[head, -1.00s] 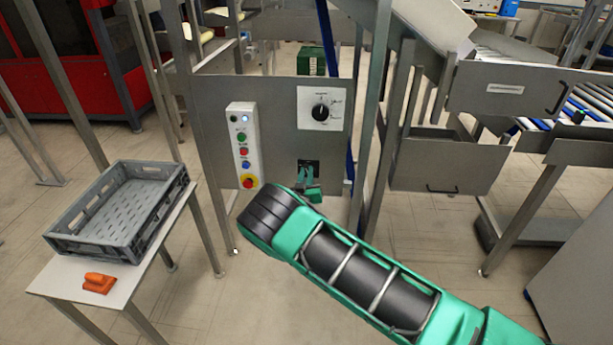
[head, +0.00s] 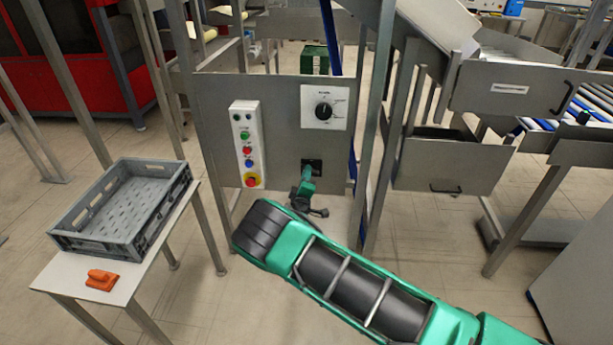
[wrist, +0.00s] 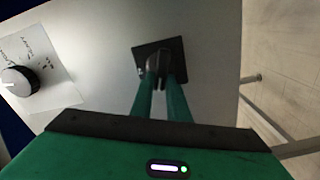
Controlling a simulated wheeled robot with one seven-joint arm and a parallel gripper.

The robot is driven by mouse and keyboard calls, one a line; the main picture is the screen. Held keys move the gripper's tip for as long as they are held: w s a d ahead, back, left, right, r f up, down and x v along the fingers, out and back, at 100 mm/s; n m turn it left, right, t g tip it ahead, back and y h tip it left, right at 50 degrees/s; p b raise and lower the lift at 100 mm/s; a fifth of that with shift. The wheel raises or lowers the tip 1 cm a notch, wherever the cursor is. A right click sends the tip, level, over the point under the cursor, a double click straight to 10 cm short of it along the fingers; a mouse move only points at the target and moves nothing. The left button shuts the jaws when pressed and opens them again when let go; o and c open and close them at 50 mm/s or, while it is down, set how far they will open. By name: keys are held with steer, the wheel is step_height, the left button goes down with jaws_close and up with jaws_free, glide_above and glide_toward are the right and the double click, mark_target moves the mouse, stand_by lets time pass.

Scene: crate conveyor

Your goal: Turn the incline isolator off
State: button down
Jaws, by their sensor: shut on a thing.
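The isolator (head: 319,164) is a small black square plate with a dark handle, low on the grey panel below the large rotary dial. In the wrist view the isolator plate (wrist: 176,46) is near the top middle, with its dark handle between the green fingers. My gripper (head: 308,172) is at the isolator, shut on the handle. It also shows in the wrist view (wrist: 160,80), its two fingers on either side of the handle. The fingers hide part of the handle, and I cannot read any marking of its position.
A white button box (head: 247,140) with a red-and-yellow stop button stands left of the isolator. The rotary dial (head: 324,109) is above it. Frame posts flank the panel. A grey crate (head: 120,240) and an orange object (head: 102,279) are on a side table at left.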

steer(key=shift+s+a+f+n, duration=0.1)
steer(key=shift+a+f+n, duration=0.1)
steer(key=shift+n, duration=0.8)
steer(key=shift+a+f+n, duration=0.15)
steer(key=shift+f+n, duration=0.05)
steer(key=shift+n, duration=0.8)
steer(key=shift+f, duration=0.1)
steer(key=c, duration=1.7)
jaws_free()
steer(key=shift+d, duration=0.1)
steer(key=s, duration=1)
steer(key=shift+s, duration=0.3)
